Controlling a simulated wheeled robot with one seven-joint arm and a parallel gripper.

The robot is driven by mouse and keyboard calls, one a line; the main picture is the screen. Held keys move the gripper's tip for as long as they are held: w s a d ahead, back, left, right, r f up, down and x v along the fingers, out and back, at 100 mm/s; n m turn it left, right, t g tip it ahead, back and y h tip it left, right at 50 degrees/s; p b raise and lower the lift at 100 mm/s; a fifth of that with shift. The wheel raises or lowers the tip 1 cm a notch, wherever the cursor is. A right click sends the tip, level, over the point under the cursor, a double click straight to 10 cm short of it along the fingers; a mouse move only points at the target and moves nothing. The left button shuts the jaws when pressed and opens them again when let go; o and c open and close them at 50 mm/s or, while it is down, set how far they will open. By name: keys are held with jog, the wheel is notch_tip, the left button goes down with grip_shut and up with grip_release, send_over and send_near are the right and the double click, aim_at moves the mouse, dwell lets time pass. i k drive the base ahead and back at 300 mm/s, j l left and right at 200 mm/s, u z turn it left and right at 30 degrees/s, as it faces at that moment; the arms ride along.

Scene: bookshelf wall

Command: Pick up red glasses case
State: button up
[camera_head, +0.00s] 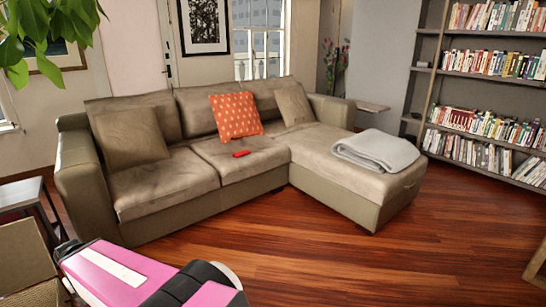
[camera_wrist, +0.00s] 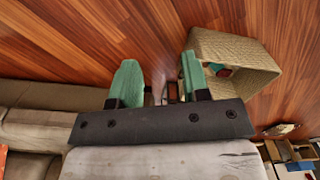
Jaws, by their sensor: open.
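The red glasses case (camera_head: 241,154) is a small red bar lying flat on the middle seat of the beige sofa (camera_head: 150,185), just in front of an orange patterned pillow (camera_head: 236,116). My gripper (camera_wrist: 160,72) shows in the wrist view with its two green fingers spread apart and nothing held between them. It is over the wooden floor and well away from the case. I cannot make out the case in the wrist view. In the head view my pink arm is at the lower left, and the fingers are not visible there.
A wicker basket (camera_wrist: 245,50) stands near the right finger in the wrist view. A folded grey blanket (camera_head: 376,150) lies on the chaise. A dark stool (camera_head: 28,200) is at the left and bookshelves (camera_head: 490,85) are at the right. The wooden floor (camera_head: 320,250) before the sofa is clear.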

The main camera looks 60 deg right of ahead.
aim_at(241, 152)
jog(key=z, duration=1.75)
jog(key=i+z, duration=0.5)
jog(key=i, duration=2.6)
